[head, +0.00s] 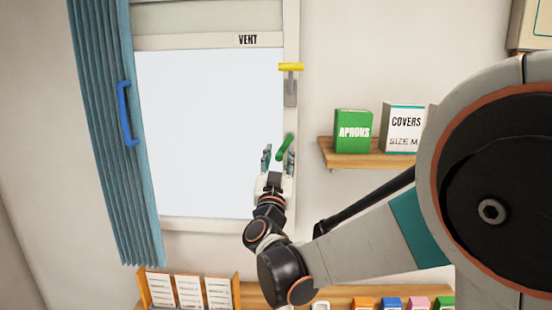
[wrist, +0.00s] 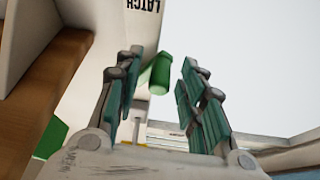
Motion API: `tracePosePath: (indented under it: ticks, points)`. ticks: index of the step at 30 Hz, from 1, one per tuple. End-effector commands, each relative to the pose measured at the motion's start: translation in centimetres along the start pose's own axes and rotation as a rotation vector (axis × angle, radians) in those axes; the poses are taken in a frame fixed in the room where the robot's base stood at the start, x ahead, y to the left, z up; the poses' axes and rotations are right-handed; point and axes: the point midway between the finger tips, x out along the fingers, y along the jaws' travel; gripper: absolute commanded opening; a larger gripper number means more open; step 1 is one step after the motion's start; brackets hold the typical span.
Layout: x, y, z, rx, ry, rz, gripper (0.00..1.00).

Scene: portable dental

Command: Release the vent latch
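The window's vent latch shows as a green handle (head: 285,147) low on the right side of the window frame, tilted. It also shows in the wrist view (wrist: 159,73), between the fingers near their tips, closer to the left one. A "LATCH" label (wrist: 143,5) is at the top of that view. My gripper (head: 278,157) is open, its fingers (wrist: 162,62) spread on either side of the green handle. I cannot tell whether either finger touches it. The window (head: 208,120) bears a "VENT" label on its top rail.
A yellow-topped grey handle (head: 290,69) is higher on the frame's right side. A shelf (head: 350,161) to the right holds a green aprons box (head: 353,130) and a covers box (head: 402,127). A blue curtain (head: 112,130) hangs at left. A card rack (head: 188,290) stands below.

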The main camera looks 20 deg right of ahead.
Motion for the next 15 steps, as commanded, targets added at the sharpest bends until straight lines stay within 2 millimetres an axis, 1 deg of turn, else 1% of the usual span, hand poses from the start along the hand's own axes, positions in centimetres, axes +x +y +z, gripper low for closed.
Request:
tracePosePath:
  ticks: [1, 2, 3, 4, 15]
  points:
    - [0.0, 0.01, 0.0, 0.0, 0.0, 0.0, 0.22]
    - [0.0, 0.0, 0.0, 0.0, 0.0, 0.0, 0.15]
    - [0.0, 0.01, 0.0, 0.0, 0.0, 0.0, 0.06]
    - [0.0, 0.01, 0.0, 0.0, 0.0, 0.0, 0.0]
    - [0.04, -0.01, -0.04, 0.003, 0.0, 0.002, 0.0]
